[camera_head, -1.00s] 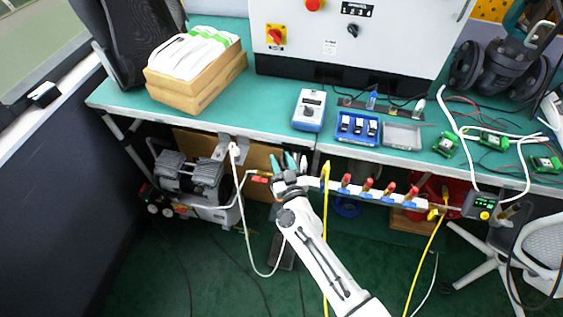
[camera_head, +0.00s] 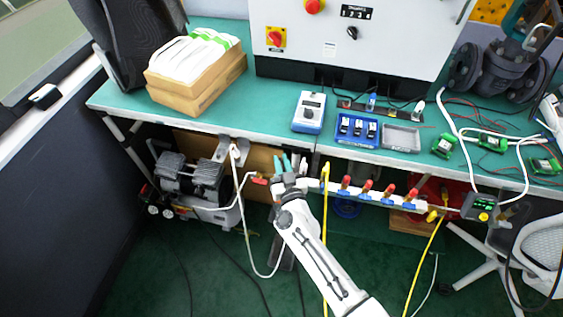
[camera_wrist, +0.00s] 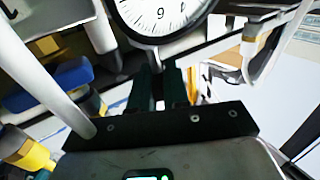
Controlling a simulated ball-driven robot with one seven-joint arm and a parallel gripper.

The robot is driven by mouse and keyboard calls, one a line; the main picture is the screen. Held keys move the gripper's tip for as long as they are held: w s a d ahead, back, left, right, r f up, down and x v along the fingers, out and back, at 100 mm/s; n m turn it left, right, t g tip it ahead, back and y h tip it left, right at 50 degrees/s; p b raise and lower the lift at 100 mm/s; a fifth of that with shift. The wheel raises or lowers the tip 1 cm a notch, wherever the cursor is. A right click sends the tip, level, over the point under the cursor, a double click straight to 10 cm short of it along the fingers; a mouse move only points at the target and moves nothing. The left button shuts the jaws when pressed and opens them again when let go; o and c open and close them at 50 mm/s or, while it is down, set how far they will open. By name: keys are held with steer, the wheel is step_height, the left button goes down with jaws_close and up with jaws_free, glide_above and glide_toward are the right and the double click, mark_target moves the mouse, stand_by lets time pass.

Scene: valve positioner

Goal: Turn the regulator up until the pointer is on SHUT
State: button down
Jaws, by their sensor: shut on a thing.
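A round white gauge (camera_wrist: 162,14) with black numerals shows at the top of the wrist view, cut off by the frame edge. Its pointer is not clear to me. My gripper's dark fingers (camera_wrist: 160,90) reach up to just below it, close together. In the head view my gripper (camera_head: 287,163) is at the bench's front edge, at the left end of the pipe with red-handled taps. It is shut on the regulator's knob, which the fingers and hand mostly hide. No SHUT marking is readable in either view.
The pipe with red taps (camera_head: 367,187) runs right along the bench front to a small display unit (camera_head: 480,206). A yellow hose (camera_head: 325,240) and a white hose (camera_head: 242,215) hang near my arm. A blue handle (camera_wrist: 62,85) is left of my fingers in the wrist view.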

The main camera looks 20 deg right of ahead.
steer(key=shift+a+r+m+h+p, duration=0.15)
steer(key=shift+r+m+h+p, duration=0.1)
steer(key=shift+m+h+p, duration=0.75)
steer(key=m+g+h+p, duration=0.1)
steer(key=h, duration=0.1)
steer(key=shift+f+h, duration=0.15)
steer(key=shift+h, duration=0.25)
steer(key=m+g+h, duration=0.1)
steer(key=m+g+h+b, duration=0.1)
steer(key=m+g+h, duration=0.1)
steer(key=h, duration=0.1)
steer(key=shift+f+b, duration=0.25)
steer(key=shift+b, duration=0.1)
steer(key=shift+m+g+h+b, duration=1.1)
steer(key=shift+m+g+h, duration=0.3)
steer(key=shift+r, duration=0.1)
steer(key=c, duration=1.2)
jaws_free()
steer(key=v, duration=1)
steer(key=shift+a+p, duration=0.3)
steer(key=shift+p, duration=0.15)
